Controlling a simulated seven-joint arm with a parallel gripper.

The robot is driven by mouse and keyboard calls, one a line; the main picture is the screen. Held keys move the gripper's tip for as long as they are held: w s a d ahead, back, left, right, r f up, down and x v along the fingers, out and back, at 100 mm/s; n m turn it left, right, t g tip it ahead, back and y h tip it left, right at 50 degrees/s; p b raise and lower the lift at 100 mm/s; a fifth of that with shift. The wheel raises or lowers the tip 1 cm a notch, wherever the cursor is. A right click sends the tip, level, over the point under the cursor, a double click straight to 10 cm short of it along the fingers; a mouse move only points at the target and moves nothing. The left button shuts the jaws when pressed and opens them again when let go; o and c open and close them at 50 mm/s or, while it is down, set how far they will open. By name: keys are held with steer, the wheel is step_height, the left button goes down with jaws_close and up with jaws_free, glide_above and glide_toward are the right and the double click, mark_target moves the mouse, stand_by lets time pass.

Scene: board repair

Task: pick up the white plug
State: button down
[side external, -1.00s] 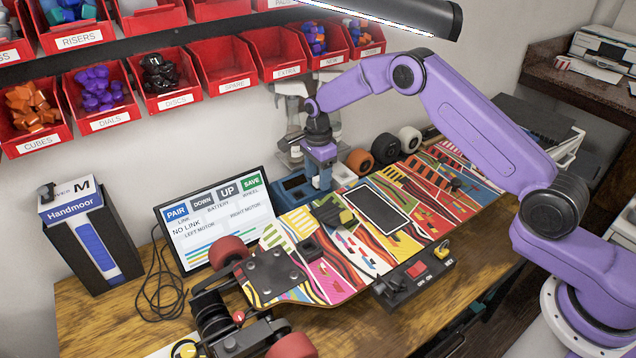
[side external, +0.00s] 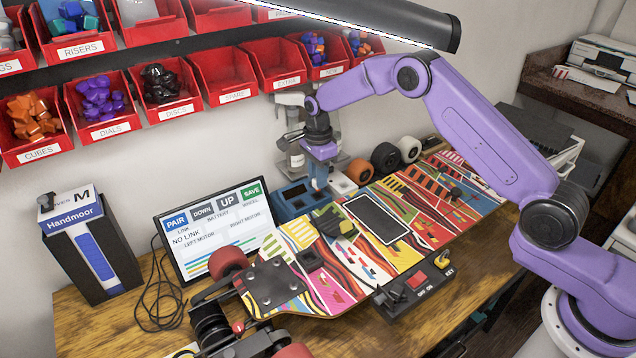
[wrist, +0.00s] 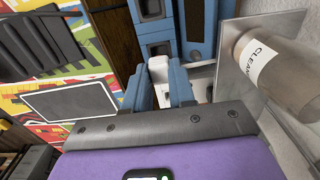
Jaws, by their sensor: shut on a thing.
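My gripper (wrist: 158,88) has its two blue fingers closed around a white plug (wrist: 158,68), which shows between and just beyond the fingertips in the wrist view. In the side external view my gripper (side external: 317,180) points down beside the blue block-like unit (side external: 290,205) behind the skateboard deck. The plug is too small and covered there to make out. The blue unit also shows just beyond the plug in the wrist view (wrist: 195,30). I cannot tell whether the plug still touches it.
The patterned deck (side external: 415,260) with a dark panel (side external: 376,218) lies in front. A screen (side external: 213,240) reading "NO LINK" stands to the left. Wheels (side external: 386,156) sit right of my gripper. A bottle labelled "CLEAN" (wrist: 270,65) is close at right in the wrist view. Red bins (side external: 224,78) hang above.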

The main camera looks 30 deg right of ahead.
steer(key=s+d+r, duration=0.2)
steer(key=s+r, duration=0.8)
steer(key=s, duration=0.3)
steer(key=shift+s+d, duration=0.15)
steer(key=shift+s, duration=0.25)
